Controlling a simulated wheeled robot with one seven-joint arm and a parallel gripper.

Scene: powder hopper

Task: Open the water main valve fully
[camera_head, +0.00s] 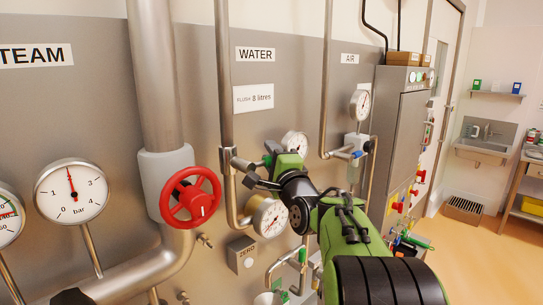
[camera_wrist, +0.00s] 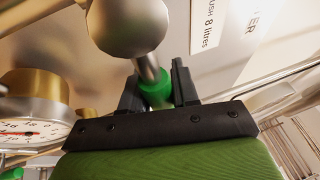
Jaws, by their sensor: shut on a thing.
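The water main valve (camera_head: 228,158) sits on the vertical steel pipe below the WATER label. In the wrist view its rounded metal body (camera_wrist: 126,22) is close above my gripper, with a short metal stem coming off it. The stem ends in a green grip (camera_wrist: 155,92). My gripper (camera_wrist: 158,86) has one black finger on each side of this green grip and is shut on it. In the head view my gripper (camera_head: 248,168) is at the valve, and my wrist and fingers hide much of the handle. I cannot tell the handle's exact angle.
A red handwheel (camera_head: 190,197) is on the thick pipe to the left. A brass-cased gauge (camera_head: 268,218) hangs just below my wrist, and another gauge (camera_head: 295,143) is behind it. The AIR pipe (camera_head: 326,80) and its valve (camera_head: 358,148) stand to the right. Open floor (camera_head: 480,255) lies far right.

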